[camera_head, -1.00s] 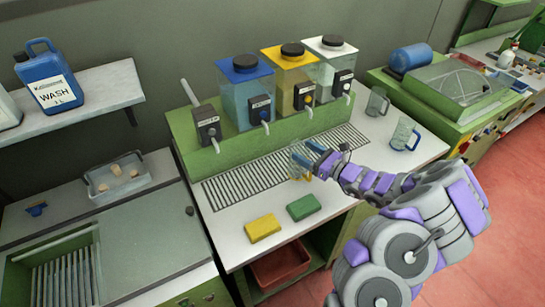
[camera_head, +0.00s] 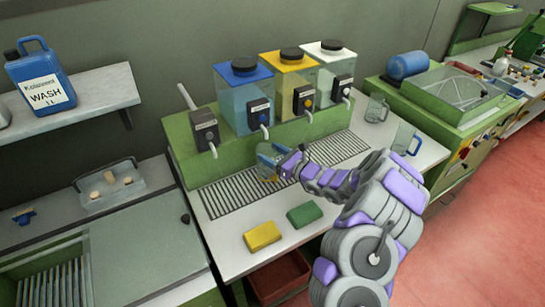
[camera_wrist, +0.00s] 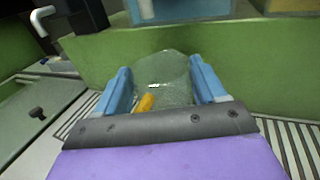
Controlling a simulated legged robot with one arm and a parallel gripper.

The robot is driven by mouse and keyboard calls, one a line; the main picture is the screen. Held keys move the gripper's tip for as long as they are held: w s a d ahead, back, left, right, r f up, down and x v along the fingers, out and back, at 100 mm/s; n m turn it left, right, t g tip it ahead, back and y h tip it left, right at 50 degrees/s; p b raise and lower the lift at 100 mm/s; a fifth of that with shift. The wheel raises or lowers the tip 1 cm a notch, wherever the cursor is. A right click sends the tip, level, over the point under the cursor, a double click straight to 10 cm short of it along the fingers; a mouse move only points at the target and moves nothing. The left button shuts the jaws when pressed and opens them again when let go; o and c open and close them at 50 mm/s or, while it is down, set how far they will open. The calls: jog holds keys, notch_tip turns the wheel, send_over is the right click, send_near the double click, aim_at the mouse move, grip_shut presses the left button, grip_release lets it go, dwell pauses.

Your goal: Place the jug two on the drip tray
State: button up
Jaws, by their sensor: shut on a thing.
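My gripper (camera_head: 272,157) is shut on a clear glass jug (camera_head: 266,171) with a yellowish patch low on it. In the wrist view the jug (camera_wrist: 163,80) sits between the blue fingers of my gripper (camera_wrist: 164,85), with an orange-yellow piece near its lower side. The slatted drip tray (camera_head: 226,195) runs along the front of the green dispenser base. The jug is over the tray's middle part; I cannot tell whether it touches the slats. Two other glass jugs, one (camera_head: 376,109) behind and one (camera_head: 405,139) in front, stand at the right end of the counter.
Dispensers with blue (camera_head: 246,95), yellow (camera_head: 294,80) and white (camera_head: 329,70) tops stand behind the tray, their spouts reaching forward. A yellow sponge (camera_head: 262,236) and a green sponge (camera_head: 305,215) lie in front. The tray's left part is clear.

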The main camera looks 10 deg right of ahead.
jog(key=shift+f, duration=0.15)
jog(key=o, duration=1.3)
jog(key=shift+d, duration=0.2)
jog(key=shift+c, duration=0.2)
jog(key=shift+o, duration=0.6)
jog(key=shift+a, duration=0.1)
